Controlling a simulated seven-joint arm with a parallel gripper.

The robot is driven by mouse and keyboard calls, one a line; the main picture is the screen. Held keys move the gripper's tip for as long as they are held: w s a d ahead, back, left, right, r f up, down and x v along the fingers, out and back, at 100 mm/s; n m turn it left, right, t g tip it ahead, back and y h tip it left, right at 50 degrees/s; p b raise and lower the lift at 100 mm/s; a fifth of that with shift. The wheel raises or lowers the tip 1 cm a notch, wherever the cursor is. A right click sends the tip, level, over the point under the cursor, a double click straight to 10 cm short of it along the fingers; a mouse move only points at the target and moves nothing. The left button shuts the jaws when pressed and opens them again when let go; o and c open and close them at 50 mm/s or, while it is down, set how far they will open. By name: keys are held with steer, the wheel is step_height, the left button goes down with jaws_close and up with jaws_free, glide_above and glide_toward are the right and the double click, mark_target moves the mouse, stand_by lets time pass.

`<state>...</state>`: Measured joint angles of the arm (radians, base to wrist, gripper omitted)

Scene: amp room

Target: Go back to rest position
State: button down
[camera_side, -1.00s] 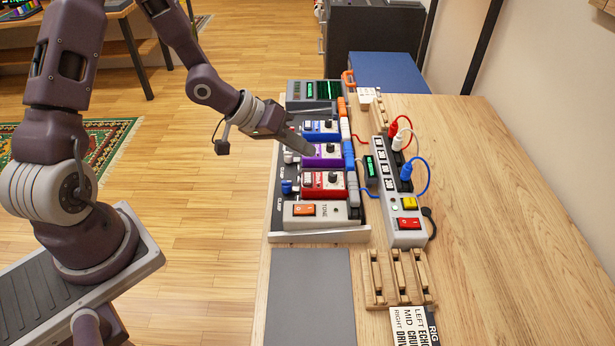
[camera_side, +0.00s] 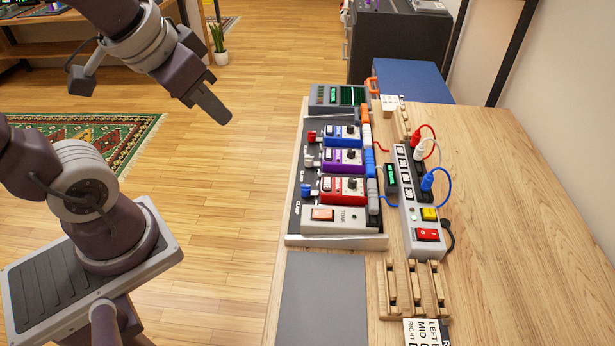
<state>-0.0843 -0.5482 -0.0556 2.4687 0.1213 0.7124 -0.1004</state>
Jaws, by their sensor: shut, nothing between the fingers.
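My gripper (camera_side: 218,108) hangs in the air at the upper left, over the wooden floor and clear of the table. Its fingers are together with nothing between them, pointing down and to the right. The pedalboard (camera_side: 297,218) stands on the table to the right of it, apart from it. On the board sit a blue pedal (camera_side: 338,141), a purple pedal (camera_side: 335,166), a red pedal (camera_side: 335,197) and a grey TONE unit (camera_side: 347,218) with an orange switch.
A power strip (camera_side: 408,226) with red, white and blue plugs stands right of the board. A wooden rack (camera_side: 388,303), a label card (camera_side: 424,332) and a grey mat (camera_side: 322,298) lie in front. The table's right side (camera_side: 520,220) is clear. A patterned rug (camera_side: 90,140) lies on the floor.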

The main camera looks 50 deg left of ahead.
steer(key=s+d+h, duration=0.1)
steer(key=s+d, duration=0.1)
steer(key=s, duration=0.3)
steer(key=shift+s+d+r+m, duration=0.2)
steer(key=shift+d+r+m, duration=0.1)
steer(key=shift+r, duration=0.05)
